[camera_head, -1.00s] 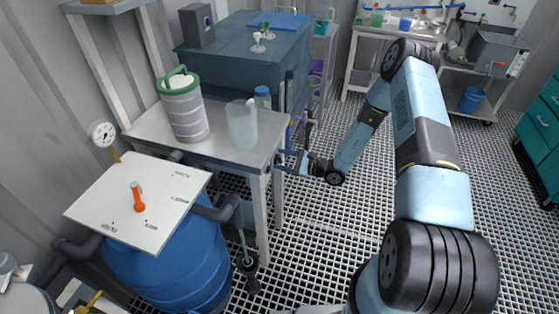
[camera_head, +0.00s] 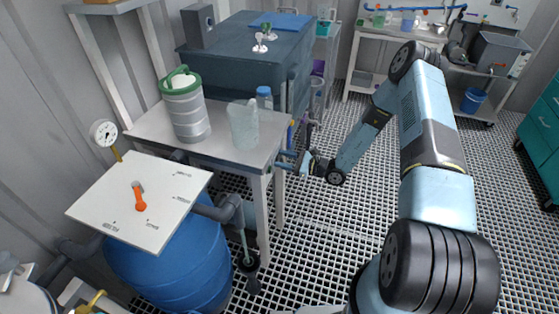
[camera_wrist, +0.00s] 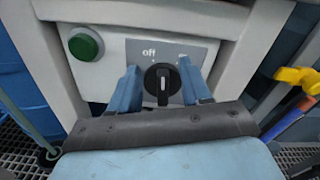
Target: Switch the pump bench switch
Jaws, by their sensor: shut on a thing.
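The pump bench switch (camera_wrist: 162,84) is a black rotary knob with a white pointer mark on a grey plate, in the wrist view. In the head view my gripper (camera_head: 303,163) is at the right side of the bench (camera_head: 215,150), and the switch is hidden there.
A green button (camera_wrist: 85,44) sits left of the switch. A yellow valve handle (camera_wrist: 298,78) is to the right in the wrist view. A blue barrel (camera_head: 172,265) with a white board and orange lever (camera_head: 139,198) stands in front of the bench. The grated floor on the right is clear.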

